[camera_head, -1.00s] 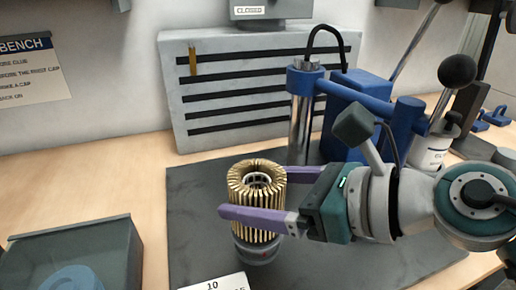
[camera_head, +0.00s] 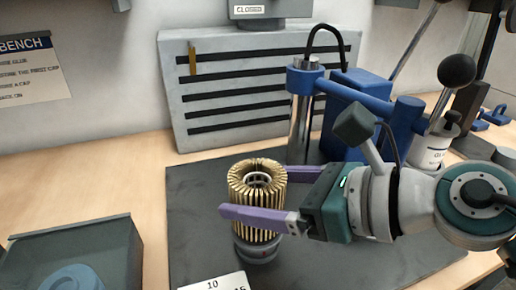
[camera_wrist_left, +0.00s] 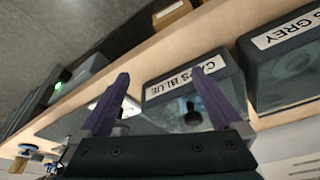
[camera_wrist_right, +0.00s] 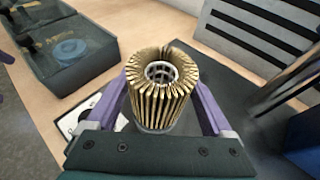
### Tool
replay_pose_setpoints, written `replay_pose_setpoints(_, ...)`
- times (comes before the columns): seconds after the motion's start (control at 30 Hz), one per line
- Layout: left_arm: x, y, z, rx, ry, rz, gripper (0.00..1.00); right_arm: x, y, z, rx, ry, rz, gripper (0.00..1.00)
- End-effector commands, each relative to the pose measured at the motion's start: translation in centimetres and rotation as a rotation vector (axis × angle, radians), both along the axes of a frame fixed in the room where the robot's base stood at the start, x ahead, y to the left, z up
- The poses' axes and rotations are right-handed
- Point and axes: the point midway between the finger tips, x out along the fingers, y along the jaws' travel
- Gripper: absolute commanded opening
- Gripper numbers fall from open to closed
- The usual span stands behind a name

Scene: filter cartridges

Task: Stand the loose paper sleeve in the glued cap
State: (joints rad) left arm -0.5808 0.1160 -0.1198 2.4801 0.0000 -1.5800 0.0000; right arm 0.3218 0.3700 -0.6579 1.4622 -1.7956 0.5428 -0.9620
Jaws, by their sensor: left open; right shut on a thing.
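The paper sleeve (camera_head: 257,190) is a tan pleated cylinder with an inner cage. It stands upright at the grey cap (camera_head: 257,251) on the dark mat (camera_head: 195,215). Its lower end meets the cap; whether it is fully seated cannot be told. My right gripper (camera_head: 254,193) is shut on the sleeve, its purple fingers on either side. The sleeve (camera_wrist_right: 161,88) also shows between the fingers in the right wrist view. My left gripper (camera_wrist_left: 165,95) is open and empty, facing bins, away from the sleeve.
A blue press (camera_head: 345,110) stands behind the mat on the right. A slotted grey rack (camera_head: 255,90) stands at the back. A dark bin (camera_head: 75,255) is at the front left, and a white card (camera_head: 213,284) lies at the mat's front edge.

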Motion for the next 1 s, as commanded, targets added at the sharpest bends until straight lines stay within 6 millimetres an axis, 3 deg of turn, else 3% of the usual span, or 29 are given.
replay_pose_setpoints(1.0,0.0,0.2,-1.3,0.008,-0.001,-0.006,1.00,0.0,0.0,-1.3,0.001,-0.001,0.000,0.32)
